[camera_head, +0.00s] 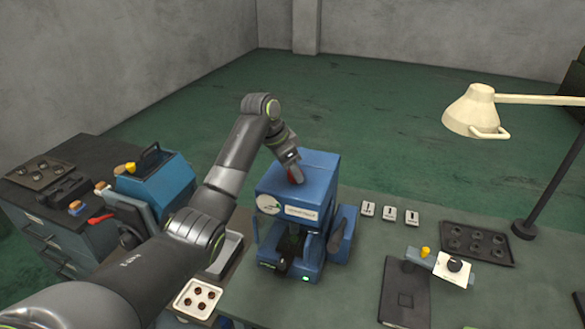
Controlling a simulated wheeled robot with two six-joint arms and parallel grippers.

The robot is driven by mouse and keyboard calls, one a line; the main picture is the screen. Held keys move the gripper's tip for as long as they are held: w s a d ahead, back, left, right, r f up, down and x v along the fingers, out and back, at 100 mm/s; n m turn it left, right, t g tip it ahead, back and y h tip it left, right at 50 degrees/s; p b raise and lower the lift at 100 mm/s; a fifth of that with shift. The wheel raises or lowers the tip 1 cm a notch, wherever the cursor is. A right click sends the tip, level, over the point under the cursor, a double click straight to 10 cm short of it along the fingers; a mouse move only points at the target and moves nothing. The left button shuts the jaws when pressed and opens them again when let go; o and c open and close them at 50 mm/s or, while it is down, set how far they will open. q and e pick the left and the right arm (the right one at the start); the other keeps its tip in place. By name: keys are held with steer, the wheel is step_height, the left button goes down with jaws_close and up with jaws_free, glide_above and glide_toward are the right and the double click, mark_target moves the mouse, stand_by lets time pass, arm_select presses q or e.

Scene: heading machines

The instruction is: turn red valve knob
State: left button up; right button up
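A blue heading machine (300,215) stands on the green-topped workbench in the middle of the view. The small red valve knob (295,174) shows at the top of this machine, partly hidden. My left arm reaches in from the lower left, and its gripper (291,166) points down at the knob from above. The fingers are small and overlap the knob in the picture, so I cannot tell whether they touch it or how far they are open. My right gripper is out of view.
A second blue machine (160,185) stands on a dark cabinet at the left. On the bench are three small white switches (390,214), a dark tray (478,244), a dark folder-like pad (405,295) and a cream lamp (475,110). A tray with dark parts (198,298) lies in front.

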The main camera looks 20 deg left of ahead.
arm_select(q)
steer(key=c, duration=0.5)
steer(key=shift+d, duration=0.1)
steer(key=shift+c, duration=0.2)
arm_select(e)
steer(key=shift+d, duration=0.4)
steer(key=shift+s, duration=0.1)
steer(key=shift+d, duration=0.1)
arm_select(q)
steer(key=n+y, duration=0.1)
steer(key=n, duration=0.2)
steer(key=n+t+y, duration=0.1)
steer(key=n, duration=0.2)
steer(key=shift+s+d+n, duration=0.1)
steer(key=shift+d+n, duration=0.1)
steer(key=shift+n, duration=0.1)
steer(key=n+y, duration=0.1)
steer(key=n, duration=0.2)
steer(key=n+y, duration=0.1)
steer(key=n, duration=0.2)
steer(key=shift+d+r+y, duration=0.1)
steer(key=shift+d+y, duration=0.1)
steer(key=shift+y, duration=0.2)
steer(key=n, duration=0.2)
steer(key=n+y, duration=0.1)
steer(key=n, duration=0.2)
steer(key=shift+g+y, duration=0.3)
steer(key=shift+g, duration=0.1)
steer(key=shift+n, duration=0.3)
